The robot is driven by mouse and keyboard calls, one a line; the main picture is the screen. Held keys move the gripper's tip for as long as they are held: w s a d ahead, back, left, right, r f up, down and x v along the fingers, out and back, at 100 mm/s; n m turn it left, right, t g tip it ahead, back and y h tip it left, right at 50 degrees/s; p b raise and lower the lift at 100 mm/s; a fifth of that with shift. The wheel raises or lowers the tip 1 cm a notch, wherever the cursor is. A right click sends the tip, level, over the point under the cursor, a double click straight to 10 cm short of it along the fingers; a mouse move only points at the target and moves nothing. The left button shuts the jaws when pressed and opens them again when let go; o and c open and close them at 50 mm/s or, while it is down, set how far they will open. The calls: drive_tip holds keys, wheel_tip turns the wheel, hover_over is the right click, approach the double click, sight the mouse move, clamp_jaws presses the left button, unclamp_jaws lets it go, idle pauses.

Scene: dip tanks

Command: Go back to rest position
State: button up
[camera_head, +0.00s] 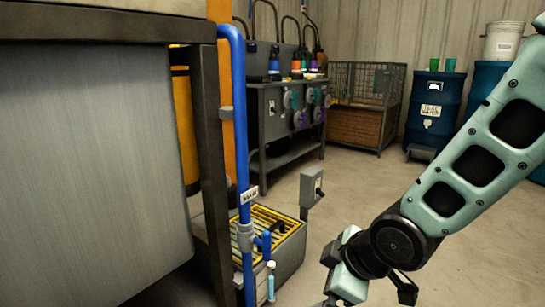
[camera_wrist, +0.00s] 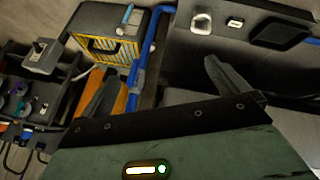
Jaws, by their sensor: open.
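My gripper (camera_wrist: 158,68) shows in the wrist view with its two dark fingers spread wide and nothing between them. In the head view, my arm comes in from the right edge and slopes down to the wrist at bottom centre-right. The gripper end there is mostly cut off by the bottom edge. No object is held, and the fingers appear clear of the things behind them.
A blue pipe (camera_head: 240,130) runs down beside a dark metal post at left. A grey box with a yellow grating (camera_head: 290,250) stands on the floor behind it. A workbench (camera_head: 262,120), a wire cage (camera_head: 368,85) and a blue barrel (camera_head: 433,105) stand farther back. Open floor lies between.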

drive_tip(key=s+d+r+m+g+h+p, duration=0.25)
drive_tip(key=s+r, duration=0.25)
drive_tip(key=s, duration=0.4)
drive_tip(key=s+d+r+m+g+h+p, duration=0.1)
drive_tip(key=s+d+r+m+g+p, duration=0.2)
drive_tip(key=s, duration=0.6)
wheel_tip(320, 180, up, 38)
drive_tip(key=a+m+p, duration=0.1)
drive_tip(key=p, duration=3.4)
drive_tip(key=shift+f, duration=0.25)
